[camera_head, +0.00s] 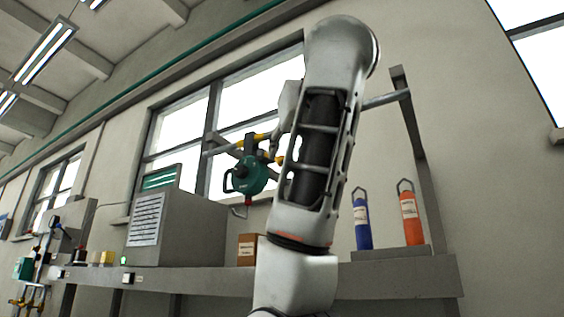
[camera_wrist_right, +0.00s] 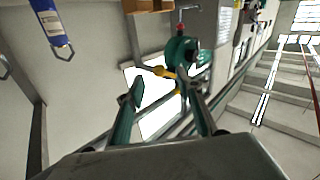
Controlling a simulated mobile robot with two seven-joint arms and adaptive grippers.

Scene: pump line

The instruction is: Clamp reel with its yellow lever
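The reel (camera_head: 250,174) is a teal-green round body with a side handle. It hangs below a grey horizontal rail (camera_head: 388,99) in front of the window. Yellow parts show above it (camera_head: 262,137); I cannot tell which is the lever or how it is set. In the right wrist view the reel (camera_wrist_right: 182,50) is beyond the fingers, with a yellow piece (camera_wrist_right: 160,72) at its side. My right gripper (camera_wrist_right: 160,90) is open, its fingers apart, near the yellow piece. Contact cannot be told. In the head view my arm hides this gripper. My left gripper is out of view.
A bench (camera_head: 405,277) runs along the wall. On it stand a grey louvred cabinet (camera_head: 190,230), a small brown box (camera_head: 247,248), a blue bottle (camera_head: 362,222) and an orange bottle (camera_head: 411,217). A grey post (camera_head: 420,150) rises at the right.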

